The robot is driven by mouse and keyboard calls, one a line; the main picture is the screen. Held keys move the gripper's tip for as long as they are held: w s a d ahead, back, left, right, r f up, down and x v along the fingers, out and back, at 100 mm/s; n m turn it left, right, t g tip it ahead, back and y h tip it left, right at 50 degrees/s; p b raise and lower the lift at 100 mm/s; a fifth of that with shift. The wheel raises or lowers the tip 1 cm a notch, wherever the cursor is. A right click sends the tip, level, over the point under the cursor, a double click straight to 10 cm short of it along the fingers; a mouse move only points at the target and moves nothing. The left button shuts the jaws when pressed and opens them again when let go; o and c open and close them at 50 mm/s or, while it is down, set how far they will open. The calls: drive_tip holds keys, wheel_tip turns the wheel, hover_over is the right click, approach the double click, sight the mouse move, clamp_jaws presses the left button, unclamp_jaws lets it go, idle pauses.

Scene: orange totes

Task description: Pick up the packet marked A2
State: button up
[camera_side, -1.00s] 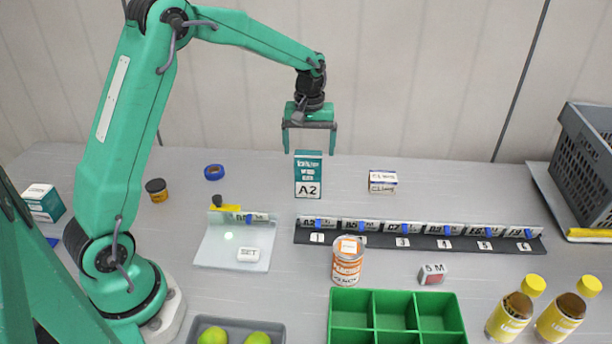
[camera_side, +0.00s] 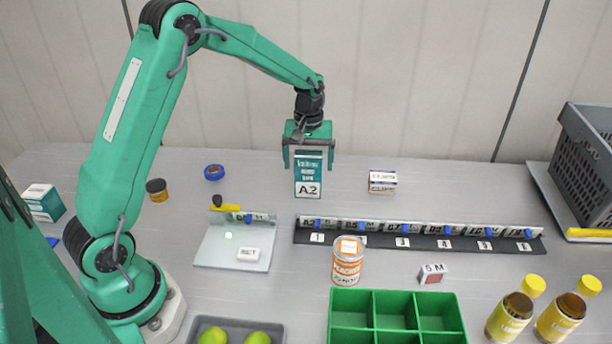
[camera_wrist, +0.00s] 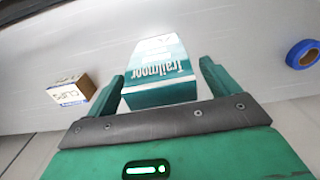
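The packet marked A2 (camera_side: 308,182) is a teal and white box standing upright on the grey table. It also shows in the wrist view (camera_wrist: 160,75), where its teal face reads "Trailmoor". My gripper (camera_side: 308,165) is lowered over the packet's top, with one finger on each side. In the wrist view my gripper (camera_wrist: 160,90) has its fingers spread, with a visible gap on each side of the packet. It is open and holds nothing. The packet's top is partly hidden by my gripper in the side view.
A small clips box (camera_side: 382,181) stands right of the packet, and a blue tape roll (camera_side: 214,172) lies left. A black numbered rail (camera_side: 420,238) and an orange-labelled can (camera_side: 347,262) are in front. A grey crate (camera_side: 585,160) stands far right. The table around the packet is clear.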

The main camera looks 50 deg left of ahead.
drive_tip(key=c, duration=1)
drive_tip(key=shift+r, duration=0.15)
drive_tip(key=shift+r, duration=0.5)
drive_tip(key=r, duration=0.3)
drive_tip(key=shift+d+r, duration=0.15)
drive_tip(key=shift+d, duration=0.05)
drive_tip(key=s+d+r, duration=0.4)
drive_tip(key=d+r, duration=0.2)
drive_tip(key=d, duration=0.4)
drive_tip(key=shift+s+d+r, duration=0.2)
drive_tip(key=shift+d+r, duration=0.05)
